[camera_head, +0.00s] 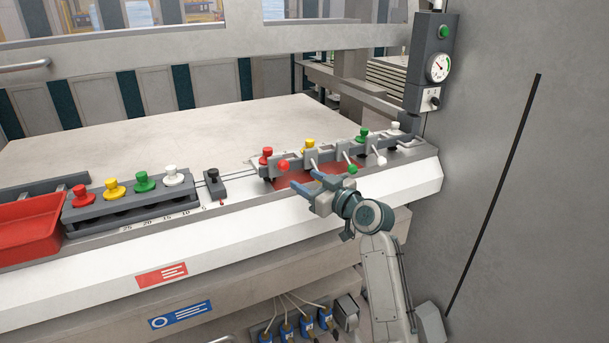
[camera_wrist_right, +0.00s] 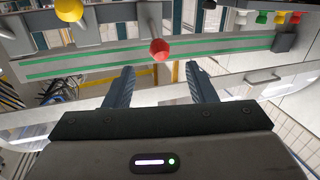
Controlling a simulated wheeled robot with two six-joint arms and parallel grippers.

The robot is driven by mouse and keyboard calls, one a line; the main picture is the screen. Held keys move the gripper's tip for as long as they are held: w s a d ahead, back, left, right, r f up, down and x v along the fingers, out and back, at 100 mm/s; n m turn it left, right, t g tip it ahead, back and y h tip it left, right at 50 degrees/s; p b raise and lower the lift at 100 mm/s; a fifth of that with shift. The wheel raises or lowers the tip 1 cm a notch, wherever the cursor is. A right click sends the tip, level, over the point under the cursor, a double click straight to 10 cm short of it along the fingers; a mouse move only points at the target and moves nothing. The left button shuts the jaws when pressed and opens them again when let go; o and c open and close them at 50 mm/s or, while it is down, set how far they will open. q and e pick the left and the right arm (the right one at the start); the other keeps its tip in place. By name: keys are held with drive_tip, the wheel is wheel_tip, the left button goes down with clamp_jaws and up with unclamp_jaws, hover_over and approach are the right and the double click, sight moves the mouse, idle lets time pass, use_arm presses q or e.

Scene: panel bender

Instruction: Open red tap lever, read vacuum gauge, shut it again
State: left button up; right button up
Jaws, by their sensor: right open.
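The red tap lever's ball knob (camera_head: 284,165) sticks out at the left end of the tap row on the bench's right side. My right gripper (camera_head: 307,181) is open and empty, just in front and to the right of that knob. In the right wrist view the red knob (camera_wrist_right: 160,50) lies just beyond the gap between the open fingertips (camera_wrist_right: 160,69), apart from both. The vacuum gauge (camera_head: 438,67) is a white round dial on a grey post at the right; its reading is too small to tell. My left gripper is not in view.
Neighbouring levers with a green knob (camera_head: 352,168) and white knob (camera_head: 381,161) stand close to the right. A black-knobbed slider (camera_head: 212,177), a rack of coloured knobs (camera_head: 130,205) and a red tray (camera_head: 28,228) lie left. A grey wall (camera_head: 520,200) bounds the right.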

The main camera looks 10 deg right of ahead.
sight(287, 168)
drive_tip(key=x, duration=0.1)
drive_tip(key=p+x, duration=0.1)
drive_tip(key=x, duration=0.3)
drive_tip(key=shift+r+p, duration=0.4)
drive_tip(key=p+x, duration=0.1)
drive_tip(key=x, duration=0.4)
drive_tip(key=shift+f, duration=0.15)
drive_tip(key=shift+w, duration=0.1)
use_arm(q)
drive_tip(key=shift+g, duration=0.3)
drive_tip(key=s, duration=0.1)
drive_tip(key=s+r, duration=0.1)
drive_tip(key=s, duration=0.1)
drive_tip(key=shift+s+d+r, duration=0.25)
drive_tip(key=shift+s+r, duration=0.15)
use_arm(e)
clamp_jaws()
